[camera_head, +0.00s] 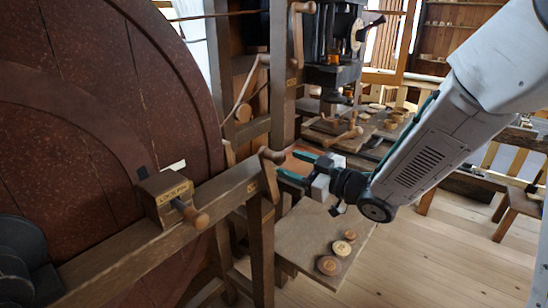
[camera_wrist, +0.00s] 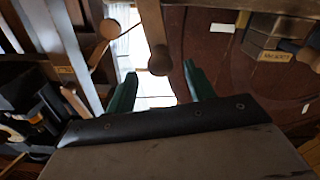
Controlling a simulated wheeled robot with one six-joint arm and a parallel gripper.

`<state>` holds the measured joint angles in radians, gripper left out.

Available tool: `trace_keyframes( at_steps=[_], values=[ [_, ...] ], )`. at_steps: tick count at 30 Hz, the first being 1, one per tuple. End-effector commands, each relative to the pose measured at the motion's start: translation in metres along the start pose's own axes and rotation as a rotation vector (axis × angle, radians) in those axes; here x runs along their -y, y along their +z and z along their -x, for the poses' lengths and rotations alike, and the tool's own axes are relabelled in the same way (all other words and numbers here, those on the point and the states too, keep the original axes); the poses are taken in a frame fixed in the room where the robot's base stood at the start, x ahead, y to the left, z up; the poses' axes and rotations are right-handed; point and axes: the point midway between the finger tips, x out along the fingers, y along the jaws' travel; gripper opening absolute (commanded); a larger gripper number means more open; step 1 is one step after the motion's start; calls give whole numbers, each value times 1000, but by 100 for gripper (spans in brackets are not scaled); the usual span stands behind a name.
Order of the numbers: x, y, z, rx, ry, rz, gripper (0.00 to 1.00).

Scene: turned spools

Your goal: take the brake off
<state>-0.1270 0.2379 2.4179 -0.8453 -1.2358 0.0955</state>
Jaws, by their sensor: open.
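My gripper (camera_head: 298,165) is open and empty, beside the wooden frame. In the wrist view its two green fingers (camera_wrist: 161,84) point at a lever with a round wooden knob (camera_wrist: 160,60), which shows between and beyond the fingertips. I cannot tell how far off the knob is; no contact shows. In the head view a short wooden lever (camera_head: 269,172) stands at the frame's corner, just left of my fingers, with a small label under it. That label is too small to read, so I cannot tell which lever is the brake.
A large dark red wheel (camera_head: 90,120) fills the left. A labelled block with a wooden knob (camera_head: 170,200) sits on the front beam (camera_head: 120,250). Another lever (camera_head: 250,85) and a crank (camera_head: 302,8) are behind. A low board (camera_head: 300,240) holds several wooden discs.

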Motion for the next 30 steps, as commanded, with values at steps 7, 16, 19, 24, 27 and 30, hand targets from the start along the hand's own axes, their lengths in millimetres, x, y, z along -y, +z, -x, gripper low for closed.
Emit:
trace_keyframes(
  at_steps=[7,16,19,24,27,30],
  values=[
    [1,0,-41,1,-2,0,53],
    [0,0,-66,2,2,0,53],
    [0,0,-66,3,3,0,53],
    [0,0,-66,3,3,0,42],
    [0,0,-66,3,3,0,14],
    [0,0,-66,3,3,0,0]
  ],
)
